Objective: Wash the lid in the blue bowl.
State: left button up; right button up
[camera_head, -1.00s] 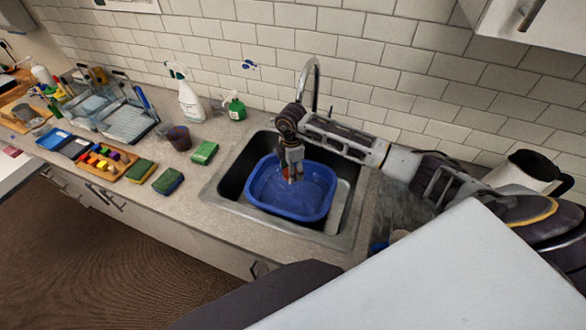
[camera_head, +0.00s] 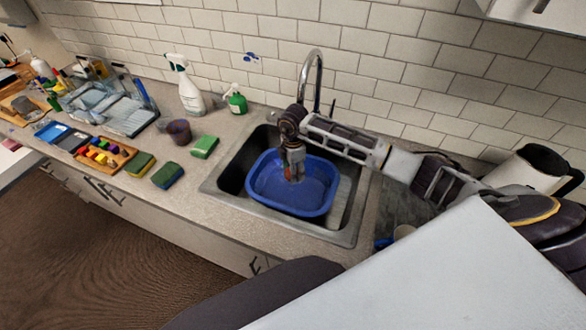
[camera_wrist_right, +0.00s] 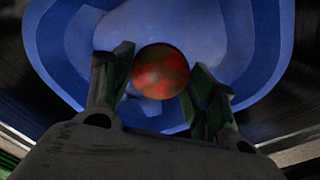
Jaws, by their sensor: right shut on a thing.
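The blue bowl (camera_head: 318,203) sits in the metal sink, and it fills most of the right wrist view (camera_wrist_right: 265,60). My right gripper (camera_head: 295,177) points down into the bowl. In the right wrist view its two fingers (camera_wrist_right: 158,95) are shut on a small round thing with red and brown patches, which I take to be the lid (camera_wrist_right: 160,72). The lid is mostly hidden by the fingers in the head view. I cannot tell whether it touches the bowl's bottom. My left gripper is not in view.
The faucet (camera_head: 313,75) rises behind the bowl. Sponges (camera_head: 168,175), a dark cup (camera_head: 179,132), a green bottle (camera_head: 236,102) and a white spray bottle (camera_head: 190,95) stand left of the sink. A white and black jug (camera_head: 520,172) stands at the right.

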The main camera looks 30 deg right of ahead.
jog(key=shift+f+b, duration=2.75)
jog(key=shift+f, duration=1.2)
jog(key=shift+f+b, duration=0.3)
jog(key=shift+f, duration=0.25)
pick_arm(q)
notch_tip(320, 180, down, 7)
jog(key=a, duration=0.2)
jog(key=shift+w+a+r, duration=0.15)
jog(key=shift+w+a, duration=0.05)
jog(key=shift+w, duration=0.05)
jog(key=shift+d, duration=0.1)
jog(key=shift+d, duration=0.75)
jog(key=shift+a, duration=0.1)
